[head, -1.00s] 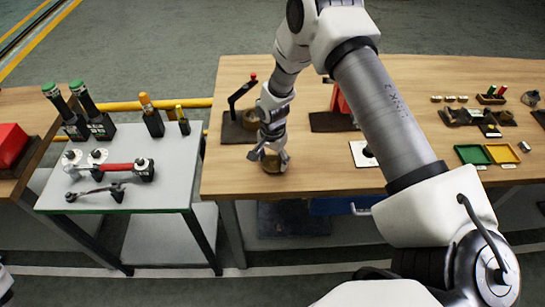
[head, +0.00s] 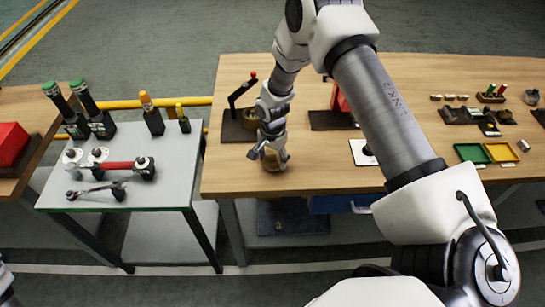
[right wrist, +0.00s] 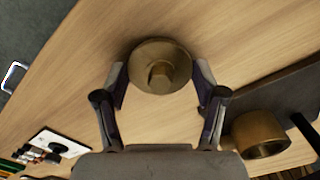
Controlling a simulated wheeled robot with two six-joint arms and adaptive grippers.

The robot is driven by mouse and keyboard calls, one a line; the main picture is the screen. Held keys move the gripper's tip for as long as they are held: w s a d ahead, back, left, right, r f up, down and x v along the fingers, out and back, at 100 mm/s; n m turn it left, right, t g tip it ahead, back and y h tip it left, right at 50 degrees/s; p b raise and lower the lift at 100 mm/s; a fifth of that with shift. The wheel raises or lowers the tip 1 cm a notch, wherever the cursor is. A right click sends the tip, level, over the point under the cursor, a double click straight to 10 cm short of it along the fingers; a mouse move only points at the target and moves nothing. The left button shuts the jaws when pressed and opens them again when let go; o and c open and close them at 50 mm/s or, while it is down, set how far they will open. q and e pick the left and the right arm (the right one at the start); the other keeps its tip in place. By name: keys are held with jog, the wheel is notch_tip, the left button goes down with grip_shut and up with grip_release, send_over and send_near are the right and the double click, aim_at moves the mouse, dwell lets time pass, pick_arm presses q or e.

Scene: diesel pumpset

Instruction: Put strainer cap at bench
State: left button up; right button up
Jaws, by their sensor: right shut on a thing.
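The brass strainer cap (head: 276,161) is at the front left of the wooden bench (head: 330,178). In the right wrist view the cap (right wrist: 160,66) is a round flanged piece with a central knob facing the camera. My right gripper (head: 268,152) is shut on it, with one finger on each side of the cap in the wrist view (right wrist: 160,82). The cap is over the bench top; I cannot tell whether it touches the wood.
A brass cup (right wrist: 260,134) stands by a dark plate to the right in the wrist view. A grey side table (head: 170,190) with tools stands left of the bench. Green and yellow trays (head: 487,153) lie at the bench's right. Wood around the cap is clear.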

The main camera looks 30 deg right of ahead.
jog(key=shift+f, duration=0.25)
jog(key=o, duration=1.5)
jog(key=shift+o, duration=0.2)
jog(key=shift+r, duration=0.1)
notch_tip(320, 180, up, 7)
jog(key=p, duration=0.6)
